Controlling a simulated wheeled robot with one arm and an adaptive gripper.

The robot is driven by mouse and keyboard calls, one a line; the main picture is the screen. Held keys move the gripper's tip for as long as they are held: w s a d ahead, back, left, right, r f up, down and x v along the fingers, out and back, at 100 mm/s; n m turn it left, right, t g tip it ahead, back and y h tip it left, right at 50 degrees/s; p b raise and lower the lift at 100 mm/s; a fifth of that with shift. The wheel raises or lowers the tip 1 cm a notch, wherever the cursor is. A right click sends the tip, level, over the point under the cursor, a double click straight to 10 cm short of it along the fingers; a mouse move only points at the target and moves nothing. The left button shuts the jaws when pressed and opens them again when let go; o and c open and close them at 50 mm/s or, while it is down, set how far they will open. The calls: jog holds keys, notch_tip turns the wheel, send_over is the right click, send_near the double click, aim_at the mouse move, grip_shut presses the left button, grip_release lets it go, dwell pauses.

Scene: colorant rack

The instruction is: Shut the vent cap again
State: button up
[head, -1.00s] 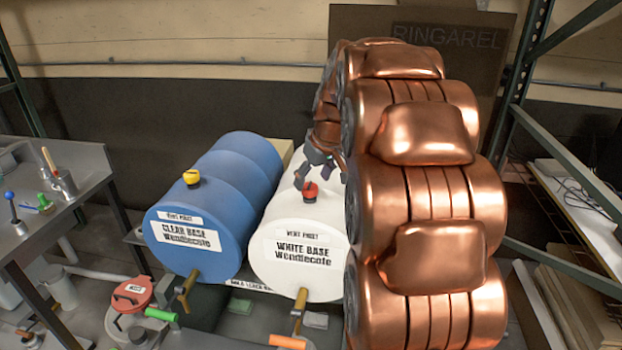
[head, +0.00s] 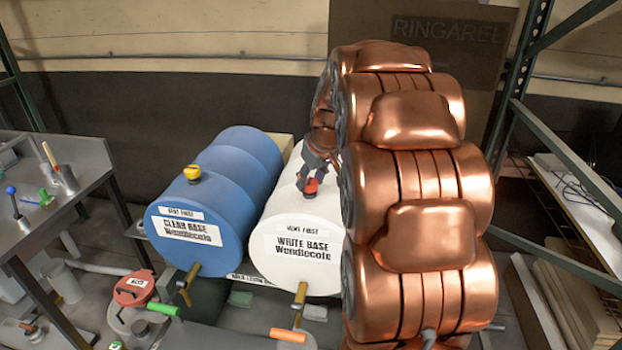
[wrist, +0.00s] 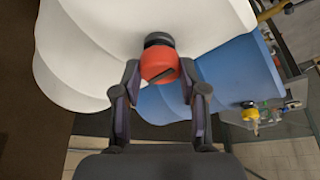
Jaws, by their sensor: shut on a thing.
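The red vent cap (head: 311,187) sits on top of the white drum (head: 292,212) labelled WHITE BASE. It also shows in the wrist view (wrist: 159,65), with a dark slot or mark on its face and a black collar behind it. My gripper (head: 308,184) comes down on the cap from above, and in the wrist view its two fingers (wrist: 160,80) close on the cap's sides. A yellow vent cap (head: 192,174) stands on the blue drum (head: 222,185) to the left. My arm hides the right side of the white drum.
A red-lidded pot (head: 133,290) stands lower left. A grey bench (head: 60,215) is at the left, and green rack posts (head: 530,40) stand right.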

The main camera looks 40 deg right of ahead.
jog(key=c, duration=0.3)
jog(key=shift+f+m+b, duration=0.1)
jog(key=shift+m+b, duration=0.2)
jog(key=m+h+b, duration=0.1)
jog(key=m+b, duration=0.1)
jog(key=shift+m, duration=0.4)
jog(key=m+h+b, duration=0.1)
jog(key=m, duration=0.1)
jog(key=m+g+h+b, duration=0.1)
jog(key=m, duration=0.2)
jog(key=shift+w+a+g+b, duration=0.1)
jog(key=shift+a+g+b, duration=0.05)
jog(key=shift+g+b, duration=0.2)
jog(key=m+g, duration=0.1)
jog(key=m, duration=0.2)
jog(key=m+h+b, duration=0.1)
jog(key=m, duration=0.1)
jog(key=shift+w+m+g, duration=0.1)
jog(key=shift+m+g, duration=0.25)
jog(key=shift+m, duration=0.05)
jog(key=shift+a+m+g+b, duration=0.1)
jog(key=shift+m+g+b, duration=0.5)
jog(key=shift+m, duration=1.3)
